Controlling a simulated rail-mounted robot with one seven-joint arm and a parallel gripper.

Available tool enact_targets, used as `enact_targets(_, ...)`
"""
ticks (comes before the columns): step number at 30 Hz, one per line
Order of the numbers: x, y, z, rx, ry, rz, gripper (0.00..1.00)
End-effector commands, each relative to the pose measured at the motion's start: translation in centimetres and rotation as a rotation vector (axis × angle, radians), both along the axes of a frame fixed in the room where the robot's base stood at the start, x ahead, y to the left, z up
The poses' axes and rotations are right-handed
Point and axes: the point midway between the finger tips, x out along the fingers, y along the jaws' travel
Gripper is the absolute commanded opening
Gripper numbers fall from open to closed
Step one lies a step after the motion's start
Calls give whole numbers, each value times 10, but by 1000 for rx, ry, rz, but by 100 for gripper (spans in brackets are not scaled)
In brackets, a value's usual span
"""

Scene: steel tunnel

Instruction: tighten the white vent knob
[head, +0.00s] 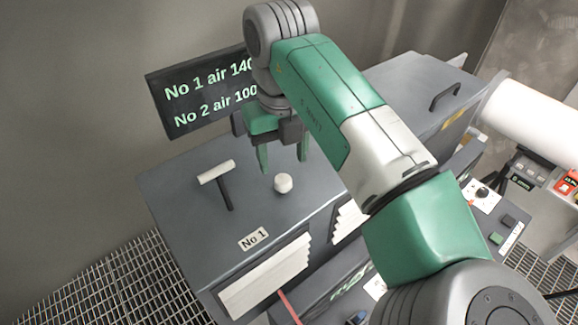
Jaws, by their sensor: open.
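The white vent knob (283,183) is a short round knob on the top face of the grey cabinet labelled No 1 (170,200). My gripper (284,168) points down over this cabinet, with its two green fingers apart. The fingers appear just above and behind the knob, one to its upper left and one to its upper right in the picture. Nothing shows between them. I cannot tell the exact height of the fingertips over the knob.
A T-shaped handle with a white bar (216,171) stands left of the knob. A dark display (190,100) reads No 1 air 140 and No 2 air 100, its right edge hidden by my arm. A second grey cabinet (410,75) with a black handle (445,95) and a white cylinder (530,115) stand at right.

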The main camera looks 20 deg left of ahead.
Motion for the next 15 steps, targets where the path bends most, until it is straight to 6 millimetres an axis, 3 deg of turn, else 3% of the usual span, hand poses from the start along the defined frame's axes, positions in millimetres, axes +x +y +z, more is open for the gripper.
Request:
enact_targets(7, -1, 1, -41, 3, 3, 1, 53)
enact_targets(15, 0, 0, -54, 1, 0, 2, 53)
